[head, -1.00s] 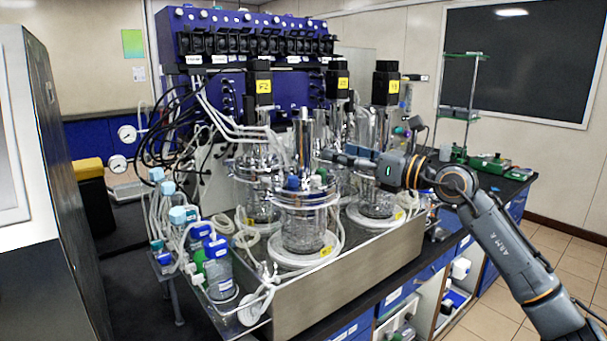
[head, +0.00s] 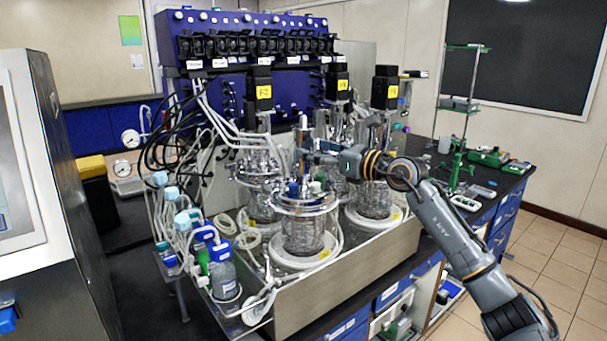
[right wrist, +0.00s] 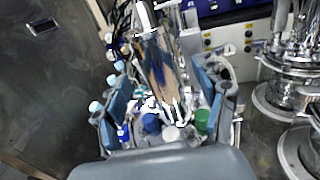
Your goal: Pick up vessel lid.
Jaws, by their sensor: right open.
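The vessel lid (head: 305,204) is the shiny metal head plate on the front glass vessel (head: 303,236). It carries blue, white and green caps and an upright metal tube (head: 302,138). The lid sits on the vessel. My right gripper (head: 312,157) is at the tube above the lid, coming in from the right. In the right wrist view my right gripper (right wrist: 168,95) is open, its blue-grey fingers on either side of the metal tube (right wrist: 158,65), with the caps below. I cannot tell whether a finger touches the tube. My left gripper is not in view.
Other vessels with black motors (head: 259,88) stand close behind and to the right. Tubing and blue-capped bottles (head: 221,270) crowd the left. A metal tray wall (head: 350,282) runs along the front. A green stand (head: 461,120) is at the back right.

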